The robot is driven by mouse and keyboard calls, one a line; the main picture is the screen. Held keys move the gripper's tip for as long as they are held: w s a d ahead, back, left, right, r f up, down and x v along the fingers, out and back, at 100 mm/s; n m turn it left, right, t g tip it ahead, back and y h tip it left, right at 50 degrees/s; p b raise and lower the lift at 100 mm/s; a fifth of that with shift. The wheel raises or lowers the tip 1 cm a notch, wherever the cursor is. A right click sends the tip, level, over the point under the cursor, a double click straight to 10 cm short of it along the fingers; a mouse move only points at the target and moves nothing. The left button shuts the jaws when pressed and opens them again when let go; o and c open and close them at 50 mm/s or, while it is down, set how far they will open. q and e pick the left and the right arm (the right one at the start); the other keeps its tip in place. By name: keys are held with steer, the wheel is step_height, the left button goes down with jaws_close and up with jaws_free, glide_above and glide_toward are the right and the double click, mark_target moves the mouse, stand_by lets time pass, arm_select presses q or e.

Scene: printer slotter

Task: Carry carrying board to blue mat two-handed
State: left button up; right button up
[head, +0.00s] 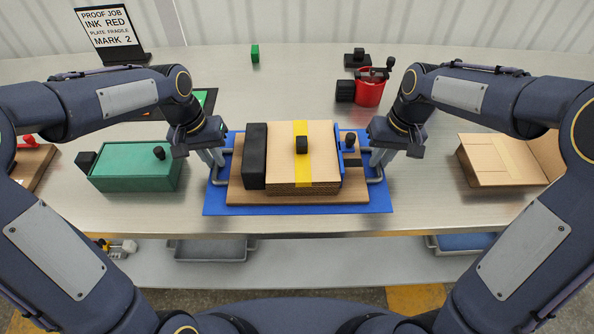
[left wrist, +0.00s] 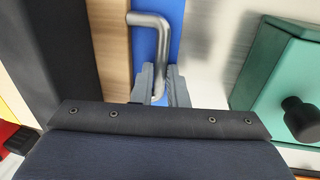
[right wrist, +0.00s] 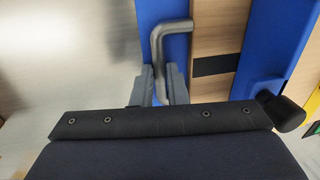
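The wooden carrying board (head: 234,196) is over the blue mat (head: 297,210), inside its outline; I cannot tell whether it touches the mat or hangs just above it. It bears a black block (head: 255,156), a cardboard stack with a yellow strip (head: 302,178) and a blue piece with a black knob (head: 350,150). My left gripper (head: 216,158) is shut on the left grey handle, which shows in the left wrist view (left wrist: 152,20). My right gripper (head: 379,157) is shut on the right grey handle, seen in the right wrist view (right wrist: 172,28).
A green box (head: 135,180) with black knobs stands left of the mat. An open cardboard box (head: 490,165) stands at the right. Behind are a red pot (head: 369,92), a small green cube (head: 255,53) and a sign (head: 108,32). Trays lie on a lower shelf.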

arm_select(q)
steer(key=o, duration=0.4)
arm_select(e)
steer(key=o, duration=0.4)
arm_select(q)
steer(key=shift+r, duration=0.1)
arm_select(e)
steer(key=shift+r, duration=0.2)
arm_select(q)
steer(key=r, duration=0.4)
steer(key=a+r, duration=0.1)
steer(key=r, duration=0.2)
steer(key=a+r, duration=0.1)
steer(key=r, duration=0.3)
steer(key=shift+a+r, duration=0.1)
steer(key=shift+r, duration=0.25)
arm_select(e)
steer(key=r, duration=0.4)
steer(key=d+r, duration=0.1)
steer(key=r, duration=0.2)
steer(key=d+r, duration=0.1)
steer(key=r, duration=0.3)
steer(key=shift+d+r, duration=0.1)
steer(key=shift+r, duration=0.2)
